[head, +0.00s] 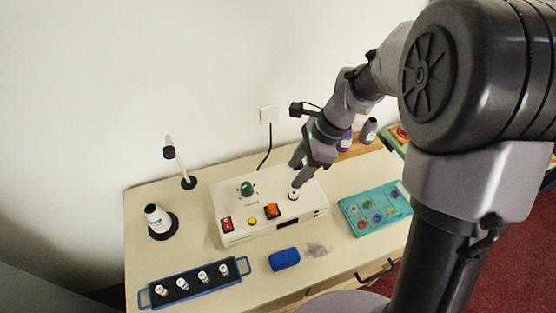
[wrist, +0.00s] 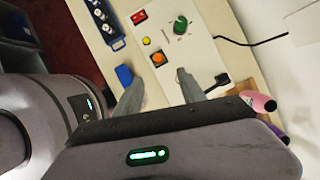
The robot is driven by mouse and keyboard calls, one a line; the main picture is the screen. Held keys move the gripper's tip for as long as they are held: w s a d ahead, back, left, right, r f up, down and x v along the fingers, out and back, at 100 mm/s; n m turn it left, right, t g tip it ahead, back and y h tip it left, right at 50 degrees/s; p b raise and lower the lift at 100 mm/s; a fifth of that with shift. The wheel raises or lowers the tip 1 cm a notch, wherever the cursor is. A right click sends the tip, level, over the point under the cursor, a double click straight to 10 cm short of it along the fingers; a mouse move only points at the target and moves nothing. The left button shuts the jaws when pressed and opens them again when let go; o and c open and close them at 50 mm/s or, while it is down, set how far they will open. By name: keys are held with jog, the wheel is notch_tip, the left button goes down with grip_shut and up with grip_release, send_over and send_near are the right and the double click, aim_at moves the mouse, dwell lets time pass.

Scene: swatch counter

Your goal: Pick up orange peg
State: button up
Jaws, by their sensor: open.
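An orange piece (head: 272,210), the only clearly orange peg-like thing I see, stands on the front right part of the white control box (head: 240,235). In the wrist view the orange piece (wrist: 158,58) is round-topped and lies just beyond the gap between the fingertips. My gripper (head: 297,174) is above the right part of the box, up and to the right of the orange piece. In the wrist view my gripper (wrist: 160,79) has its two grey fingers apart with nothing between them.
The box also bears a red switch (head: 227,224), a yellow button (head: 252,221), a green knob (head: 247,188) and a small white cylinder (head: 293,194). A blue block (head: 284,259), a vial rack (head: 244,265) and a teal tray (head: 346,207) lie around it.

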jog(key=b, duration=0.3)
send_over(273, 206)
jog(key=d, duration=0.2)
jog(key=f, duration=1)
jog(key=shift+w+f, duration=0.1)
jog(key=shift+w, duration=0.1)
jog(key=b+x, duration=0.1)
jog(key=x, duration=0.2)
jog(key=b+x, duration=0.1)
jog(key=x, duration=0.1)
jog(key=shift+s+d+f+b, duration=0.15)
jog(key=shift+s+d+b, duration=0.05)
jog(key=shift+d+b, duration=0.1)
jog(key=shift+a+f, duration=0.15)
jog(key=shift+c, duration=0.6)
grip_shut()
